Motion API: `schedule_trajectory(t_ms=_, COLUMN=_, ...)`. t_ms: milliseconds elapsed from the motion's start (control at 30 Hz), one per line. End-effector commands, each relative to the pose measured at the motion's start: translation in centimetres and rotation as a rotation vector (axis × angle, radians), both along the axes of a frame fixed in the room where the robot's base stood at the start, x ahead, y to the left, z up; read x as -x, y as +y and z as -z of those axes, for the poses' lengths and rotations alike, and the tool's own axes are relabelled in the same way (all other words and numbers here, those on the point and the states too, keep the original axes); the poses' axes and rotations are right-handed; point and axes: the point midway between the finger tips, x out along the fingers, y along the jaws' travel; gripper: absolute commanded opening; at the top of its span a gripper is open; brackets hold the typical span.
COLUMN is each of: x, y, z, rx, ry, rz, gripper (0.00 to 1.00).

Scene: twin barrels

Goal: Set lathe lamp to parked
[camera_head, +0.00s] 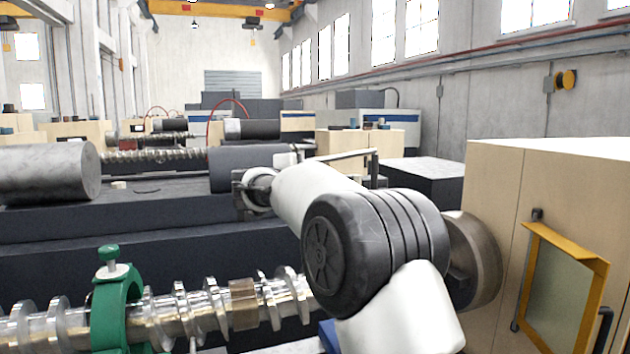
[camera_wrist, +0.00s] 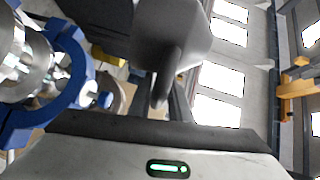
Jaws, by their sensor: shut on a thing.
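A dark grey lamp-like body (camera_wrist: 170,32) with a narrow tongue fills the top middle of the wrist view; I take it to be the lathe lamp. My gripper (camera_wrist: 161,88) is shut on that tongue, a dark finger on each side. In the head view my gripper (camera_head: 242,190) is beyond my white arm, in front of a dark cylinder (camera_head: 225,168). A thin jointed bar (camera_head: 345,155) shows just behind my arm. My arm hides part of this area, and I cannot tell how the bar joins the lamp.
A shiny screw (camera_head: 190,305) in a green clamp ring (camera_head: 102,315) lies in front, low left. A big steel cylinder (camera_head: 45,173) is at left. A wooden cabinet (camera_head: 490,200) with a yellow-framed window stands close at right. A blue ring (camera_wrist: 75,85) is left in the wrist view.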

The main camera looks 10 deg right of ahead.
Motion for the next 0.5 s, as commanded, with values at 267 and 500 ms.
schedule_trajectory(t_ms=267, x=-0.11, y=0.59, z=0.85, rx=-0.006, ry=0.012, rz=-0.012, gripper=0.31)
schedule_trajectory(t_ms=500, x=0.08, y=0.81, z=0.57, rx=-0.006, ry=0.008, rz=-0.014, gripper=0.31)
